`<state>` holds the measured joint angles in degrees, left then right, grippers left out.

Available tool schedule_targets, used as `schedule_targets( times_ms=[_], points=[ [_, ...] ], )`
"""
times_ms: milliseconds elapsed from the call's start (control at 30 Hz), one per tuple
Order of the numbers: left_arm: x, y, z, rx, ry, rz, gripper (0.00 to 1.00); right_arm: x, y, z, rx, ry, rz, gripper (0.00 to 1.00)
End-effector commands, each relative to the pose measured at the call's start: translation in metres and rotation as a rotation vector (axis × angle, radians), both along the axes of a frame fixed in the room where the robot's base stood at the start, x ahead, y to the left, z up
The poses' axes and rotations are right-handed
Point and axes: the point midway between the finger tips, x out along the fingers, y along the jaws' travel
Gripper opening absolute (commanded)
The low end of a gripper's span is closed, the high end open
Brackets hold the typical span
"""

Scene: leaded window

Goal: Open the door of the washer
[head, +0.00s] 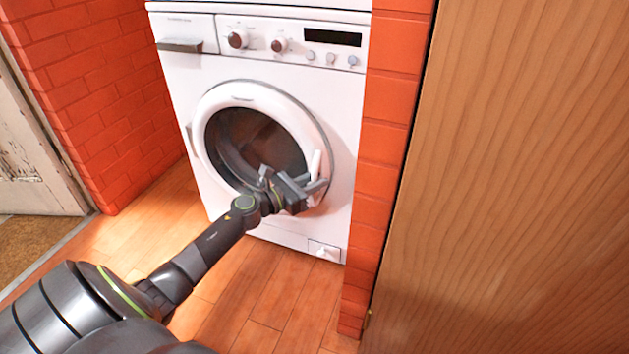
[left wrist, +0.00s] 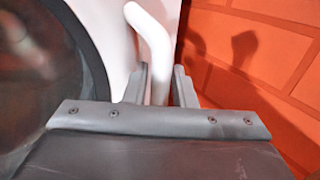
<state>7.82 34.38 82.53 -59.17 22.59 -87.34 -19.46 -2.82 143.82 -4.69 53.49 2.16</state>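The white washer (head: 185,85) stands in a brick recess, and its round door (head: 215,105) with dark glass looks closed. The white door handle (head: 315,163) is on the right side of the door ring. My left gripper (head: 315,184) is at the handle, low on the door's right side. In the left wrist view, the handle (left wrist: 155,45) runs down between the two fingers of the left gripper (left wrist: 160,85). The fingers are apart, one on each side of the handle, with narrow gaps; contact is not clear. My right gripper is not in view.
A brick pillar (head: 385,120) stands close to the washer's right side, with a wooden panel (head: 510,180) further right. A brick wall (head: 95,90) and a worn white door (head: 30,165) are on the left. Wooden floor (head: 265,290) is clear before the washer.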

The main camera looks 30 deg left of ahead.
Motion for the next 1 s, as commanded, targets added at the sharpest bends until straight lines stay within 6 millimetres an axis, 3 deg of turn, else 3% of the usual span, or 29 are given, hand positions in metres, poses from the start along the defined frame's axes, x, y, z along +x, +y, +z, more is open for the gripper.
schedule_targets(
  times_ms=[267, 467, 767, 1000],
  points=[
    [0.001, 0.000, 0.000, -0.001, 0.000, 0.000, 0.23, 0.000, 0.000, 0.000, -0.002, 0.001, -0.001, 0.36],
    [0.001, 0.000, 0.000, -0.001, 0.000, 0.000, 0.00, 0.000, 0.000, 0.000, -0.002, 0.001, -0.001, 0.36],
    [-0.001, 0.000, -0.001, 0.000, 0.001, -0.002, 0.00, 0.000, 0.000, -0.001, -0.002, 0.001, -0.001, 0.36],
    [-0.021, 0.000, -0.004, 0.003, 0.003, -0.045, 0.00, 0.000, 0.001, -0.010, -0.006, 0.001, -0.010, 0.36]
  ],
)
